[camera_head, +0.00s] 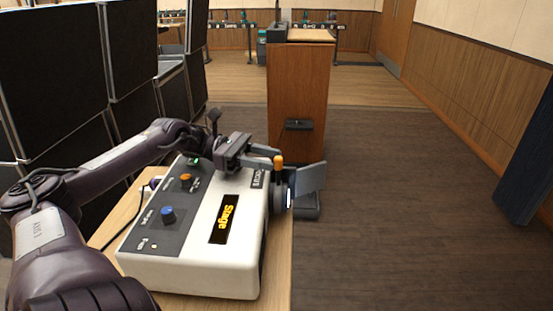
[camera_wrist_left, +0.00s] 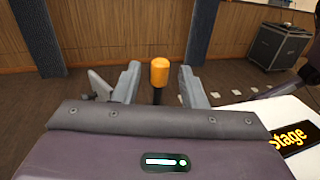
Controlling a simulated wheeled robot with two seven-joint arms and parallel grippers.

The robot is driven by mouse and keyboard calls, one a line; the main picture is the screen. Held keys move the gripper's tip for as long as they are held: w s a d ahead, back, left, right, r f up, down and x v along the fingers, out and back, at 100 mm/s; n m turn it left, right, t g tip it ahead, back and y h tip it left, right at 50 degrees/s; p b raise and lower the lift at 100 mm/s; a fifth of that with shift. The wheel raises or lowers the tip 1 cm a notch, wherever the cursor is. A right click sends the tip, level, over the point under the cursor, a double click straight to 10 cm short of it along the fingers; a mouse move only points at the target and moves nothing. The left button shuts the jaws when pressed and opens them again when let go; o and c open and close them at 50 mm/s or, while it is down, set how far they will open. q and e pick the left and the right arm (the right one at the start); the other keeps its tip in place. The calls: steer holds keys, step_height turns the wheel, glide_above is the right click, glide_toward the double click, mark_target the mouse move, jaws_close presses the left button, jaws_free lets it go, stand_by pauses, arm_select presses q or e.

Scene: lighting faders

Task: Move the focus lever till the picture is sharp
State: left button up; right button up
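The white projector (camera_head: 190,255) sits on a light wooden table, with a dark panel of knobs and a black label reading "Stage" in yellow. The focus lever has an orange knob (camera_head: 279,162) on a short dark stem at the far right side of the projector, near the lens (camera_head: 280,197). My left gripper (camera_head: 272,161) reaches over the projector to the lever. In the left wrist view the orange knob (camera_wrist_left: 159,71) stands between the two spread grey fingers, with a gap on each side. The right gripper is in neither view.
An orange knob (camera_head: 186,178) and a blue knob (camera_head: 168,213) stick up from the projector's panel. A grey flap (camera_head: 311,178) stands beside the lens.

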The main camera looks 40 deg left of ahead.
arm_select(q)
steer(key=v, duration=0.3)
steer(key=shift+s+a+p, duration=0.15)
steer(key=shift+a+p, duration=0.2)
steer(key=shift+p, duration=0.05)
steer(key=shift+s+a, duration=0.15)
steer(key=shift+a, duration=0.2)
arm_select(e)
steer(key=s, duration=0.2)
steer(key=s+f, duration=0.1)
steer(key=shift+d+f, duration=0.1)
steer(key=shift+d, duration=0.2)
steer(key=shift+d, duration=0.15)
